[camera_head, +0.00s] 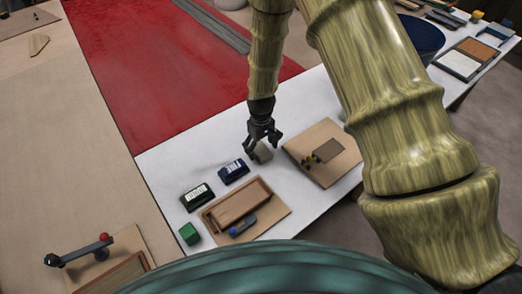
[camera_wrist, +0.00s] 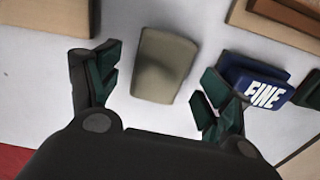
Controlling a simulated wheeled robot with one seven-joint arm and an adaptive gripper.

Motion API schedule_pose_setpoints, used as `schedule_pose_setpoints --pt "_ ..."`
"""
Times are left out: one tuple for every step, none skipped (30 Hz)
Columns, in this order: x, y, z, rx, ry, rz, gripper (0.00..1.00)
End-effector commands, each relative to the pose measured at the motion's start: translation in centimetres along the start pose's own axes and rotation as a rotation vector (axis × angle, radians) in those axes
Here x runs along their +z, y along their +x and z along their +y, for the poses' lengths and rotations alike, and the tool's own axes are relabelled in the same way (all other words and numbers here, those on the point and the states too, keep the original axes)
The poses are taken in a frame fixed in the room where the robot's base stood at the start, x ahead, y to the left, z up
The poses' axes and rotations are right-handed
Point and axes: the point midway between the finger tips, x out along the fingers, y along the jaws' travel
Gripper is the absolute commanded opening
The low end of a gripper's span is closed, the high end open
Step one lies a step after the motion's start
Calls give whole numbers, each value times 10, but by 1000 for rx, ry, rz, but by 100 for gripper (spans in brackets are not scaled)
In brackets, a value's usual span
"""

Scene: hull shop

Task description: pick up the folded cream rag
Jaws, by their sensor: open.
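The folded cream rag (camera_wrist: 162,66) lies on the white tabletop in the wrist view, a rounded beige block with a dark shadow across its middle. It also shows in the head view (camera_head: 262,152), partly hidden behind my gripper (camera_head: 263,142). In the wrist view my gripper (camera_wrist: 156,92) is open, with one finger to the left of the rag and one to the right. The rag lies between and slightly beyond the fingertips, and neither finger visibly touches it. I cannot tell the exact height of the fingers above the table.
A blue block marked FINE (camera_wrist: 262,88) sits close to the right finger; it also shows in the head view (camera_head: 233,171). A dark labelled block (camera_head: 197,196), a green block (camera_head: 189,233), a wooden tray (camera_head: 238,205) and a wooden board (camera_head: 312,168) lie nearby.

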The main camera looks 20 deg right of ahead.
Motion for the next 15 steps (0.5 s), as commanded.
schedule_pose_setpoints --pt "0 4 0 0 0 -1 79" --pt "0 6 0 0 0 -1 79" --pt "0 10 0 0 0 -1 79" --pt "0 12 0 0 0 -1 79" --pt "0 14 0 0 0 0 79" --pt "0 17 0 0 0 0 79" --pt "0 18 0 0 0 0 79" --pt "0 19 0 0 0 0 79" --pt "0 21 0 0 0 0 79" --pt "0 21 0 0 0 0 79" --pt "0 22 0 0 0 0 79" --pt "0 22 0 0 0 0 79" --pt "0 22 0 0 0 0 79" --pt "0 22 0 0 -1 0 79" --pt "0 22 0 0 -1 0 79"
